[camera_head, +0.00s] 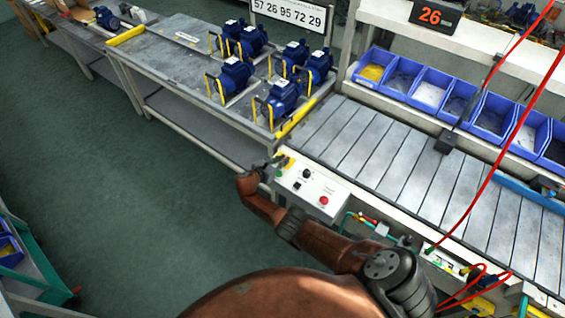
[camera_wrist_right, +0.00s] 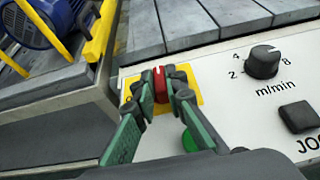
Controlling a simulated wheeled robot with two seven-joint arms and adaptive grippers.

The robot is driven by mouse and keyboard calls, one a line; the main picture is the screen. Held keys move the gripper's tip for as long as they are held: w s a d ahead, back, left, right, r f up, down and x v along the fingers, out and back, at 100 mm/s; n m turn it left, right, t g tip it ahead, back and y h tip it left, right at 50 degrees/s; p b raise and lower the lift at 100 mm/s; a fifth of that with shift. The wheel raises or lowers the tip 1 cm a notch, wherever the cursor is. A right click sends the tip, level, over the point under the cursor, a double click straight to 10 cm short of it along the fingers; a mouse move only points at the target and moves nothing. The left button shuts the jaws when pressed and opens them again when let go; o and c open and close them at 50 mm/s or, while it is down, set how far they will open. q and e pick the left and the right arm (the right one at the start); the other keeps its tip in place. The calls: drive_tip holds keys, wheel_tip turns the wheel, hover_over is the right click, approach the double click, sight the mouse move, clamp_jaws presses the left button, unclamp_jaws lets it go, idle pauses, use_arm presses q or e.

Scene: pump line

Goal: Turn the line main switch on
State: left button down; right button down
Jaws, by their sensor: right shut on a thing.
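The line main switch (camera_wrist_right: 160,84) is a red handle on a yellow plate (camera_wrist_right: 188,79), on the white control panel (camera_head: 311,188). In the right wrist view my right gripper (camera_wrist_right: 161,86) has its fingers on both sides of the red handle, shut on it. The handle looks upright in that view. In the head view my right gripper (camera_head: 277,165) is at the panel's left end and mostly covers the switch. A green button (camera_wrist_right: 189,142) shows partly behind the fingers. My left gripper is not in view.
The panel also has a black speed knob (camera_wrist_right: 262,61), a black jog button (camera_wrist_right: 298,116) and a red button (camera_head: 323,200). A table with several blue pumps (camera_head: 236,75) stands at the left.

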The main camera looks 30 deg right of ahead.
drive_tip(key=shift+w+r, duration=0.15)
drive_tip(key=shift+r, duration=0.1)
drive_tip(key=c, duration=2.4)
unclamp_jaws()
drive_tip(key=o, duration=0.4)
drive_tip(key=shift+f, duration=0.1)
drive_tip(key=shift+o, duration=0.2)
drive_tip(key=shift+a+f, duration=0.1)
drive_tip(key=v, duration=1.2)
